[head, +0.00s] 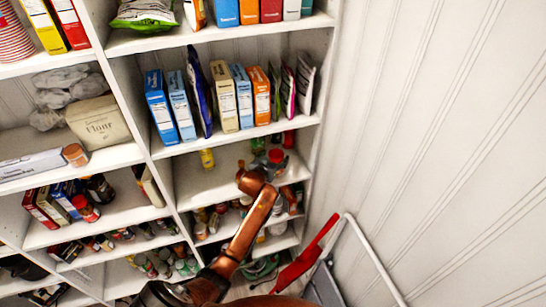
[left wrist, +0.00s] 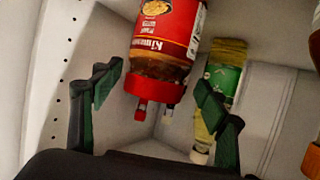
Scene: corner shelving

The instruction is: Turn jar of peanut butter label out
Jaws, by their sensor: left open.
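The jar of peanut butter (left wrist: 165,40) shows in the left wrist view, with a red label, pale lettering and brown contents. Part of its label faces my wrist camera; its upper end in the picture is cut off. My left gripper (left wrist: 158,92) is open, with its green-padded fingers on either side of the jar's near end. I see no grip on the jar, and cannot tell whether a finger touches it. In the head view a red-lidded jar (head: 276,156) shows on the shelf just beyond my left gripper (head: 262,168), partly hidden. My right gripper is not in view.
A bottle with a green label (left wrist: 224,78) stands close to the right finger. White shelf walls (left wrist: 45,60) close in at the left. In the head view, boxes (head: 222,95) fill the shelf above, and a yellow item (head: 207,158) stands left of my arm.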

